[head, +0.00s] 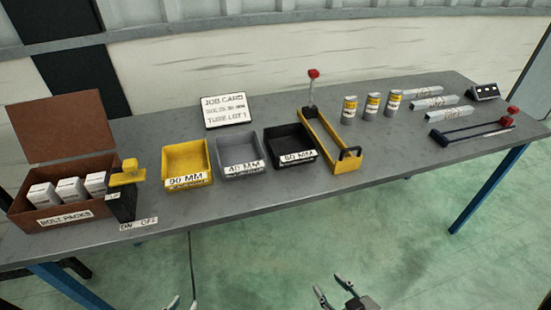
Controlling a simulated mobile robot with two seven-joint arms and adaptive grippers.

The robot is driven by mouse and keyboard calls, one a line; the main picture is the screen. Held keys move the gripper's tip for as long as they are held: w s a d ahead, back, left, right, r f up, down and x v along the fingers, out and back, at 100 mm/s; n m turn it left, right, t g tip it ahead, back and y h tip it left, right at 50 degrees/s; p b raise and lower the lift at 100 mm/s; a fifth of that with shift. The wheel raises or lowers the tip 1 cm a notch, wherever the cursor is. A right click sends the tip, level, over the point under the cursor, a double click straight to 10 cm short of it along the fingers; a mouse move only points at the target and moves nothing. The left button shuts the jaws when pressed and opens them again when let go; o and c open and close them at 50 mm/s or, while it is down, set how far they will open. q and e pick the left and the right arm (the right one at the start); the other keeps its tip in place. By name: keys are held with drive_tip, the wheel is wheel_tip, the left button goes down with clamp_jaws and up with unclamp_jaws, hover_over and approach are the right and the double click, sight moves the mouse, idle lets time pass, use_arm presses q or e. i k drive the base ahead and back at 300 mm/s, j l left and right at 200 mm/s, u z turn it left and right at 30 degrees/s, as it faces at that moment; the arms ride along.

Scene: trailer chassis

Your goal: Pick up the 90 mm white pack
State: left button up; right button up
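Three white packs stand in a row in the brown box marked BOLT PACKS at the left end of the bench: a left pack (43,195), a middle pack (71,189) and a right pack (96,184). Their labels are too small to read, so I cannot tell which is the 90 mm one. The brown box (66,220) has its lid raised at the back. My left gripper (182,303) shows only its fingertips at the bottom edge, apart and empty. My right gripper (332,290) is open and empty in front of the bench. Both are well away from the packs.
A black and yellow switch unit (124,190) stands against the box's right side. Yellow (186,164), grey (238,154) and black (290,145) bins follow, then a yellow tool frame (330,145), cans (371,106) and white cartons (430,103).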

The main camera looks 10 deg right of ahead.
sight(42, 195)
drive_tip(key=u, duration=1.4)
drive_tip(key=i+j+z, duration=0.15)
drive_tip(key=z, duration=0.35)
drive_tip(key=i+j+z, duration=0.2)
drive_tip(key=z, duration=0.25)
